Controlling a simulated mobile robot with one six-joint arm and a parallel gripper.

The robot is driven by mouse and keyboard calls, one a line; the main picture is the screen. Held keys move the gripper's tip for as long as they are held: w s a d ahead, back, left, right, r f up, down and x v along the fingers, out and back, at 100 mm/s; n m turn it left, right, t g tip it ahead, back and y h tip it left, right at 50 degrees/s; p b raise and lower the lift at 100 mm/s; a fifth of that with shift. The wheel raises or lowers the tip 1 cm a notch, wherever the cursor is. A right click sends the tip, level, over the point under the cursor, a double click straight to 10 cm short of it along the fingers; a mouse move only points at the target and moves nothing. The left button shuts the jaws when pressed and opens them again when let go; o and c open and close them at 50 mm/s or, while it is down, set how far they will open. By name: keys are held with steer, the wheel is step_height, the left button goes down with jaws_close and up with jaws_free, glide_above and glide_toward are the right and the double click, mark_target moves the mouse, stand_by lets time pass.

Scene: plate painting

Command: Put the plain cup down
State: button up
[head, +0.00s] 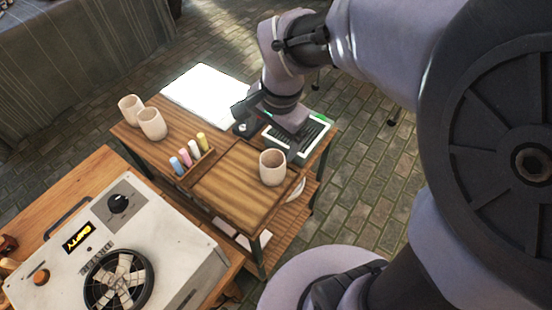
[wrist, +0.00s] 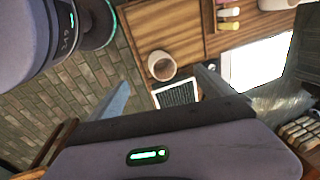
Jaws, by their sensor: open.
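A plain, pale cup (head: 272,167) stands upright on the wooden tray (head: 225,190) near its right side. In the wrist view the cup (wrist: 162,66) shows just beyond the two fingers, with its brown inside visible. My gripper (wrist: 163,80) is open, with its fingers spread wide and nothing held. In the head view my gripper (head: 290,118) is just behind the cup, over the dark slatted pad; its fingertips are hard to make out there.
Two similar cups (head: 152,124) stand at the table's left end. A holder with several coloured bottles (head: 190,155) sits left of the tray. A white sheet (head: 210,92) lies behind. A dark slatted pad (head: 312,142) is at the right edge. A machine with a fan (head: 115,250) stands in front.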

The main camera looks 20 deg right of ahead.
steer(key=s+a+r+n+t, duration=0.1)
steer(key=s+r+n+t, duration=0.1)
steer(key=s, duration=0.4)
steer(key=s+a+r+n+t+y, duration=0.1)
steer(key=s+r+n, duration=0.4)
steer(key=s, duration=0.2)
steer(key=shift+s+a+t, duration=0.15)
steer(key=shift+a+t, duration=0.1)
steer(key=shift+t, duration=0.15)
steer(key=shift+f, duration=0.2)
steer(key=shift+o, duration=0.2)
